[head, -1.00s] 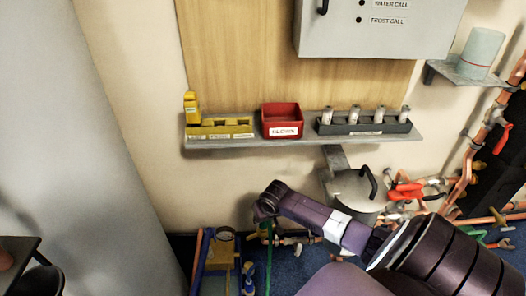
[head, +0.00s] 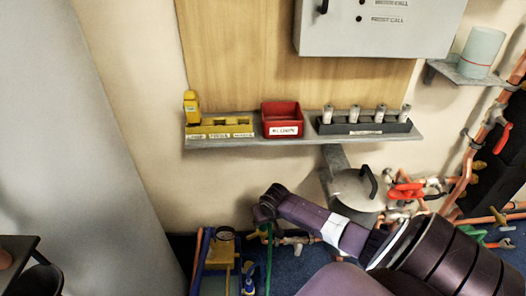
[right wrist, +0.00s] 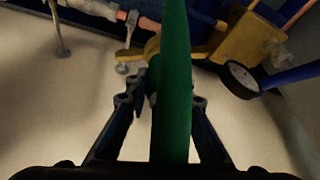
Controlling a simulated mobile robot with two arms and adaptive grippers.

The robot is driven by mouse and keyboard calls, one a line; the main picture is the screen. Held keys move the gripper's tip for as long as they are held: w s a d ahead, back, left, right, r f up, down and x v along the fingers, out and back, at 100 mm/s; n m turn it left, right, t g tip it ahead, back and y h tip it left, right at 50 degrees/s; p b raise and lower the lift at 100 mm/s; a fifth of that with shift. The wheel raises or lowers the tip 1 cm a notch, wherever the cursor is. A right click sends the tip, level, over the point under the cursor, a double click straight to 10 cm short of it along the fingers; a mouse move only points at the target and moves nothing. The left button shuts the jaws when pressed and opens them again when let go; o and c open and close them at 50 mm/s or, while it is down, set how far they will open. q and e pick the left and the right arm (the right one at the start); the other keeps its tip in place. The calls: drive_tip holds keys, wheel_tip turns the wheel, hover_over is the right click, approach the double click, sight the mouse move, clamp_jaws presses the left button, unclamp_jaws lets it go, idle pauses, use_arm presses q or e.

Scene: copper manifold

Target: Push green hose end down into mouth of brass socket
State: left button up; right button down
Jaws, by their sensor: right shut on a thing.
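The green hose (right wrist: 174,60) runs up the middle of the right wrist view, between the two dark fingers of my right gripper (right wrist: 163,102). The gripper is shut on it. The hose end and any contact with a socket mouth are not clear. My left gripper is not in view.
A copper pipe (right wrist: 140,20) runs at the upper left. On the wall shelf (head: 290,142) sit a red bin (head: 282,113) and other holders.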

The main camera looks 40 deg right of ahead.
drive_tip(key=c, duration=1.6)
unclamp_jaws()
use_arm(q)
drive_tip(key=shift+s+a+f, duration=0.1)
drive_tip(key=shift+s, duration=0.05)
use_arm(e)
drive_tip(key=v, duration=1.2)
